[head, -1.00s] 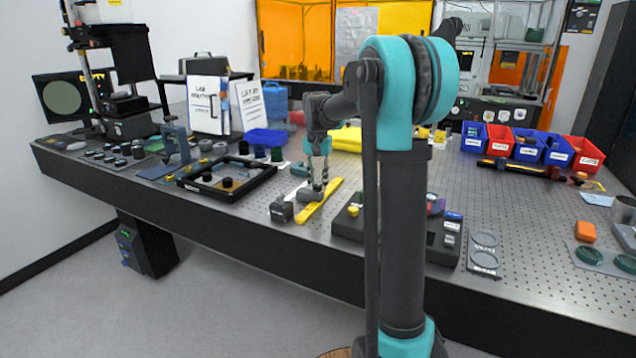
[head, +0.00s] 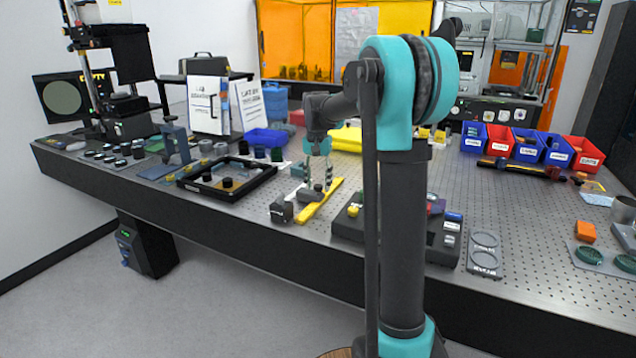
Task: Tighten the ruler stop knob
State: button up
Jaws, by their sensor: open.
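A yellow ruler (head: 322,207) lies slantwise on the perforated bench top near its front edge. A dark grey block (head: 311,195) sits across it and looks like the ruler stop. I cannot make out its knob at this size. My gripper (head: 316,185) points down over this block with its fingers spread apart. Nothing shows held between them. I cannot tell whether the fingertips touch the block. A second small dark block (head: 282,210) stands left of the ruler's near end.
A black-framed tray (head: 262,188) with dark knobs lies to the left. A dark control box (head: 349,226) with a yellow button stands close to the right, partly behind my arm. Blue and red bins (head: 528,148) stand at the back right.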

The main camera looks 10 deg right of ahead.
aim_at(318, 185)
notch_tip(318, 185, up, 12)
dwell(0.5)
